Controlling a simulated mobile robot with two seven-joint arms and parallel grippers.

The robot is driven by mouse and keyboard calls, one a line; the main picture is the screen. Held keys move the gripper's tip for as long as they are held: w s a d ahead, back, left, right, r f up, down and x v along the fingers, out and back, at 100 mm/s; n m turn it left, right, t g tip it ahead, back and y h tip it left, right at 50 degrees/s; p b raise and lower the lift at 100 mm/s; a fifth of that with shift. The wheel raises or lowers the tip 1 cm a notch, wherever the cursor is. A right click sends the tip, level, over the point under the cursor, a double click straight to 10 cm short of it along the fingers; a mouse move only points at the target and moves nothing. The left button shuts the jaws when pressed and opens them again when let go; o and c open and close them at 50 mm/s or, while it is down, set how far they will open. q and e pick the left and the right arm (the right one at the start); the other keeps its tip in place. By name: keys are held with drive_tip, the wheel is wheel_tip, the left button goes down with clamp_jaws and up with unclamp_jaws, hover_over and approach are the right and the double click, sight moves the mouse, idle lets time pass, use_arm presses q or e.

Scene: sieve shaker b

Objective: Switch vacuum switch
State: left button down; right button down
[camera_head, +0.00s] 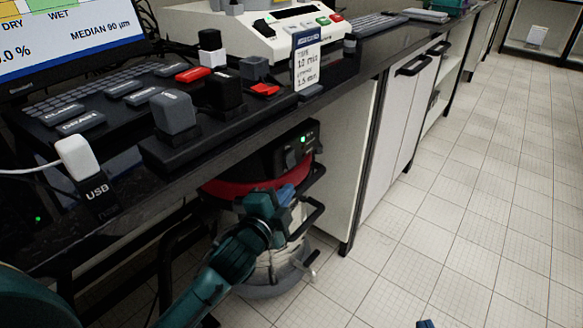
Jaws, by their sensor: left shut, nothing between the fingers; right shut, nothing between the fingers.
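The vacuum (265,165) stands under the bench, with a black head, a red band and a pale drum. Its dark front panel (299,150) carries a small lit green spot (303,139); the switch's exact position is too small to tell. My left gripper (287,193) is shut and empty in front of the vacuum, below the panel in the picture. My teal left arm hides part of the drum. I cannot tell whether the gripper touches the vacuum. Only a small blue tip of my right gripper (426,324) shows at the bottom edge; it is shut.
The dark bench top (345,70) overhangs the vacuum. It holds a monitor (70,35), a keypad with caps, a USB block (80,160), a white device (270,35) and a label card (306,60). White cabinets (400,110) stand to the right. The tiled floor is clear.

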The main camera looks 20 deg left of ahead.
sight(291, 159)
use_arm(q)
drive_tip(key=shift+s+r, duration=0.1)
drive_tip(key=shift+s, duration=0.05)
use_arm(e)
drive_tip(key=shift+s, duration=0.15)
use_arm(q)
drive_tip(key=shift+d, duration=0.1)
drive_tip(key=shift+w+a+f+b, duration=0.4)
drive_tip(key=shift+w+b, duration=0.25)
drive_tip(key=shift+w, duration=1.25)
drive_tip(key=shift+w+a+f+b, duration=0.4)
drive_tip(key=shift+w+b, duration=0.2)
drive_tip(key=shift+w, duration=1.25)
drive_tip(key=shift+w+a+f+b, duration=0.4)
drive_tip(key=shift+w+b, duration=0.25)
drive_tip(key=shift+w, duration=1.25)
use_arm(e)
drive_tip(key=shift+s+a+r+n+t+y, duration=0.15)
drive_tip(key=shift+a+n+t+y, duration=0.6)
drive_tip(key=shift+n+t+y, duration=0.5)
drive_tip(key=shift+m, duration=0.25)
use_arm(q)
drive_tip(key=shift+a, duration=0.1)
